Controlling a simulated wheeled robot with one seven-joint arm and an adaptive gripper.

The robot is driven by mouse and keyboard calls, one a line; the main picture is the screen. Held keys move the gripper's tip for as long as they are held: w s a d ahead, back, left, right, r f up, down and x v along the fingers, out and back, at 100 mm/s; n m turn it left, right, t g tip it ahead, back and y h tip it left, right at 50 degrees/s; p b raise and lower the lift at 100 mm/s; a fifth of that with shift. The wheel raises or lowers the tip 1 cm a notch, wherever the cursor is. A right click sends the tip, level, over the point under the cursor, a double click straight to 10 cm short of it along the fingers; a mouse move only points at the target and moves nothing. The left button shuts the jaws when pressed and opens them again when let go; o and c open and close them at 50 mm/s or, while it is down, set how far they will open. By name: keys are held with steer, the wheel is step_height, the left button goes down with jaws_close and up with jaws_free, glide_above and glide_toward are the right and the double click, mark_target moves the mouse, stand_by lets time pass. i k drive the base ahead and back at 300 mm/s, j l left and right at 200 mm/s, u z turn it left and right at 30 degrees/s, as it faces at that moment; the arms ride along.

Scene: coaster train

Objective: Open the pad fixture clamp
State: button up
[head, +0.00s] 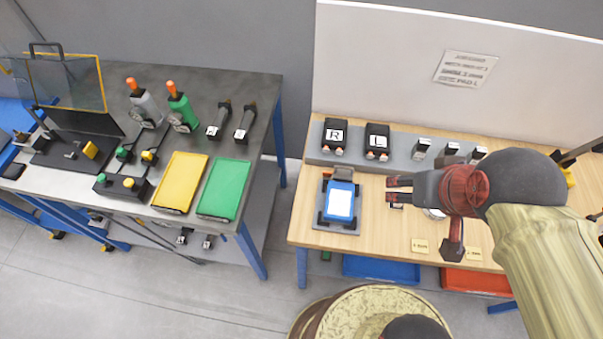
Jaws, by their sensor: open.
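My gripper (389,190) is above the right wooden bench, pointing left. Its two dark fingers are apart with nothing clearly between them. A blue unit with a white top (341,201) and black parts at its corners sits on a grey plate (322,242), left of my gripper and apart from it. A dark fixture plate (45,161) with a small metal piece (71,155) and a yellow block (90,149) is on the left bench, far from my gripper. I cannot tell which part is the pad fixture clamp, or its state.
A grey rack (316,148) holds black units marked R (335,136) and L (377,141) behind the blue unit. Yellow (180,181) and green (223,188) trays lie on the left bench (262,93). A floor gap separates the benches. A round, speckled-top object stands in front.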

mark_target(342, 173)
steer(key=j+u, duration=0.1)
steer(key=u, duration=0.2)
steer(key=j, duration=0.45)
steer(key=i+j, duration=0.1)
steer(key=j, duration=0.35)
steer(key=i+j, duration=0.1)
steer(key=j, duration=0.2)
steer(key=i+j+u, duration=0.1)
steer(key=j, duration=0.2)
